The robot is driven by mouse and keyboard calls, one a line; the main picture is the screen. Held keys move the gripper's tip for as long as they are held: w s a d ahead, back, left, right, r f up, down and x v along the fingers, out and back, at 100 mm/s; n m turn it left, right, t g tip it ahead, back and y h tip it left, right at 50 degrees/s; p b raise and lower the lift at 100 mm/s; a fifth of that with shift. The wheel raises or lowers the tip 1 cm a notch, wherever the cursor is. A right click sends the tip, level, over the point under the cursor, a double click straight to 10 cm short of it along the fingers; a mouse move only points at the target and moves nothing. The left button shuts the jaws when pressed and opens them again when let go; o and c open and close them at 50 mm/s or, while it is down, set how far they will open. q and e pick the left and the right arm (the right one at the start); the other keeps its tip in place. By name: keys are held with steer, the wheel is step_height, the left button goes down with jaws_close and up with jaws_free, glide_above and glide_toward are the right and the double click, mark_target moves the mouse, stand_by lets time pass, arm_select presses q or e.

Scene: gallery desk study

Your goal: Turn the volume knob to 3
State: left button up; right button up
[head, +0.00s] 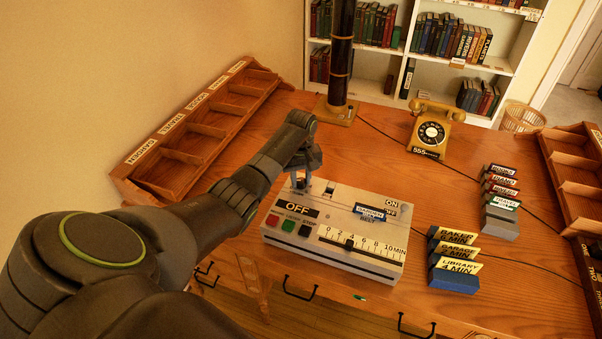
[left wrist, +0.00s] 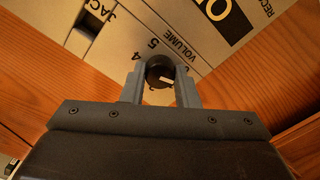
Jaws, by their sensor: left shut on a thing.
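The volume knob (left wrist: 160,72) is a small dark round knob on a cream control box (head: 381,257). In the left wrist view its white mark points to the lower right. The printed numbers 4 and 5 and the word VOLUME show beside it; other numbers are hidden by the fingers. My left gripper (left wrist: 160,90) has one finger on each side of the knob and is shut on it. My right gripper is not in view.
The box also carries an OFF sign (head: 297,208), a red button (head: 272,220), a minute slider (head: 349,243) and a blue-labelled card (head: 370,212). Labelled blocks (head: 455,280) stand to its right. A telephone (head: 432,130) and a dark column (head: 341,60) stand behind.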

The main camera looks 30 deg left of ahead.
arm_select(q)
steer(key=m+p, duration=0.1)
steer(key=m, duration=0.1)
steer(key=shift+r+m+p, duration=0.2)
steer(key=shift+m+p, duration=0.15)
steer(key=shift+m, duration=0.05)
steer(key=m+p, duration=0.1)
steer(key=m, duration=0.1)
steer(key=shift+m, duration=0.4)
steer(key=m+p, duration=0.1)
steer(key=m, duration=0.2)
steer(key=shift+w+m, duration=0.1)
steer(key=shift+m, duration=0.2)
steer(key=m+p, duration=0.1)
steer(key=m, duration=0.2)
steer(key=shift+f+m, duration=0.1)
steer(key=shift+m, duration=0.2)
steer(key=m, duration=0.6)
steer(key=shift+p, duration=0.3)
steer(key=m, duration=0.4)
steer(key=shift+m, duration=1.8)
